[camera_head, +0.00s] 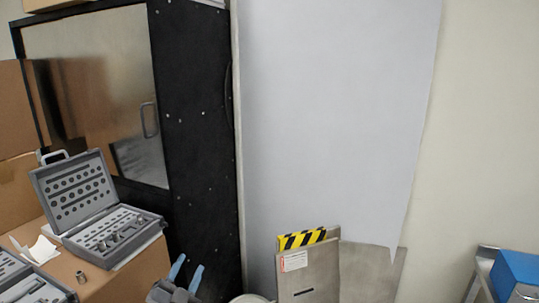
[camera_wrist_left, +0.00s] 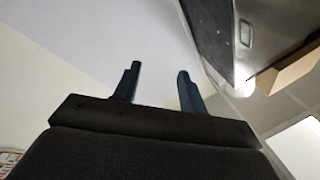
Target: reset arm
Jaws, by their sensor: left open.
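My left gripper (camera_head: 186,273) shows at the bottom of the head view, with two blue fingers pointing up and spread apart. It is open, with nothing between its fingers. In the left wrist view the left gripper (camera_wrist_left: 158,85) also shows its two fingers apart and empty, against a pale wall and the ceiling. In the head view it is to the right of the cardboard box that bears the grey case, and in front of the black cabinet side. My right gripper is not in view.
An open grey case (camera_head: 76,192) with holes and small metal parts stands on a cardboard box (camera_head: 135,282). A small metal part (camera_head: 80,277) lies beside it. A black cabinet (camera_head: 195,130) stands behind. Metal plates (camera_head: 310,272) lean at bottom centre. A blue box (camera_head: 520,272) is at right.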

